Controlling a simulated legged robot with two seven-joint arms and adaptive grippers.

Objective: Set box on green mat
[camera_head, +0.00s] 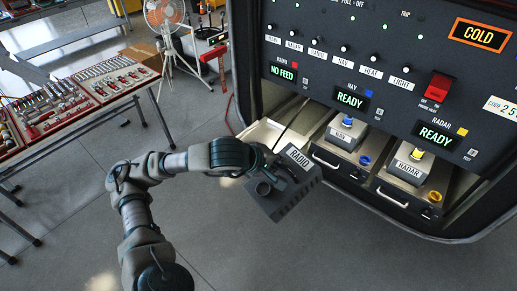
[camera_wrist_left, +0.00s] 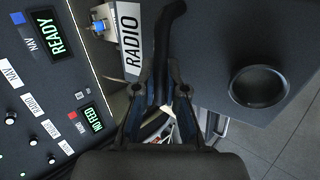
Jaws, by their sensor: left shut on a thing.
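The box (camera_head: 287,203) is dark grey with a white RADIO label. In the head view it hangs tilted in front of the console's open bays, clear of the floor. My left gripper (camera_head: 277,174) is shut on it from above. In the left wrist view the fingers (camera_wrist_left: 160,88) close around a black handle on the box (camera_wrist_left: 225,60), between the RADIO label and a round black fitting. The handle's grasped part is partly hidden by the fingers. No green mat shows in either view. My right gripper is not in view.
The black console (camera_head: 385,65) has an empty bay (camera_head: 268,133) at left, reading NO FEED. NAV (camera_head: 346,133) and RADAR (camera_head: 411,165) units sit in the other bays. A tool table (camera_head: 105,85) and fan (camera_head: 164,15) stand at left. Grey floor between is clear.

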